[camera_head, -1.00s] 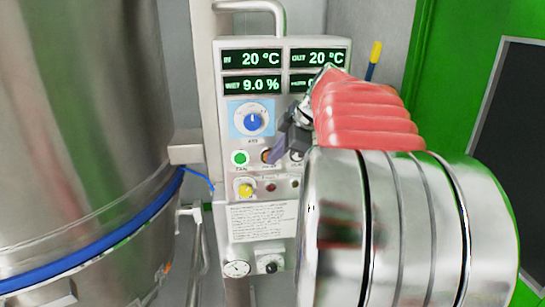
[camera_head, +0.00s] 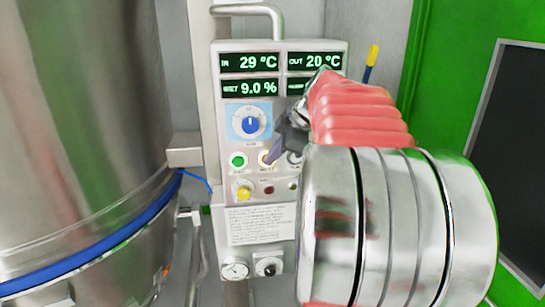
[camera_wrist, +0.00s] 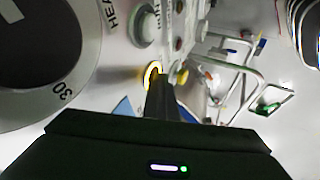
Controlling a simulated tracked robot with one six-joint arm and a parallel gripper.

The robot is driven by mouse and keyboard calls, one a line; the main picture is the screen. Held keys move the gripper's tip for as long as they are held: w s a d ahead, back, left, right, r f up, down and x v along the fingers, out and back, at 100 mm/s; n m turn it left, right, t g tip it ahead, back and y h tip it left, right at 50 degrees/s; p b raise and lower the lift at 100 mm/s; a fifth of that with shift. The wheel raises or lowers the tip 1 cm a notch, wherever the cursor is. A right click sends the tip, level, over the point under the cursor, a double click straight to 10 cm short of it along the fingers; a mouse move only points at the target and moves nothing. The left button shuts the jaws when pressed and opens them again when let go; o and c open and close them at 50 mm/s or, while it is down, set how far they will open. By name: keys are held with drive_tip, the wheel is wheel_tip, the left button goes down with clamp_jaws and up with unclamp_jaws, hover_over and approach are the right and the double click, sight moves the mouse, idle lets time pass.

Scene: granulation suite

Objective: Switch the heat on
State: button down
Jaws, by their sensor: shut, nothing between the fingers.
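The control panel (camera_head: 231,110) stands upright in the middle of the head view, with lit displays reading IN 29 °C, OUT 20 °C and WET 9.0 %. The heat button (camera_head: 265,158) is in the row below the blue knob (camera_head: 250,125), right of the green fan button (camera_head: 238,160). In the wrist view the heat button (camera_wrist: 152,72) has a glowing yellow ring. My gripper (camera_head: 276,152) is shut and empty, its tip right at this button and partly covering it. In the wrist view the gripper (camera_wrist: 159,88) overlaps the ring's lower edge; I cannot tell whether it touches.
A yellow knob (camera_head: 243,190) and small dark lamps sit below the buttons. A gauge (camera_head: 235,269) is lower on the panel. A large steel vessel (camera_head: 80,120) with a blue band stands close on the left. A green wall (camera_head: 450,90) is at the right.

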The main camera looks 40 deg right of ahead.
drive_tip(key=s+a+r, duration=0.1)
drive_tip(key=s+r, duration=0.7)
drive_tip(key=s, duration=0.1)
drive_tip(key=shift+a, duration=0.35)
idle(0.5)
drive_tip(key=a+f+m+g, duration=0.15)
drive_tip(key=a+f, duration=0.25)
drive_tip(key=a, duration=0.5)
drive_tip(key=a+f+m, duration=0.3)
drive_tip(key=a+f, duration=0.1)
drive_tip(key=a, duration=0.4)
drive_tip(key=s+a+f+m, duration=0.2)
drive_tip(key=s+a+f, duration=0.2)
drive_tip(key=a+f, duration=0.2)
drive_tip(key=s+a+f+m, duration=0.3)
drive_tip(key=s+a+f, duration=0.2)
drive_tip(key=a, duration=0.3)
drive_tip(key=shift+a+f+h, duration=0.3)
drive_tip(key=shift+a+f, duration=0.1)
drive_tip(key=shift+f, duration=0.3)
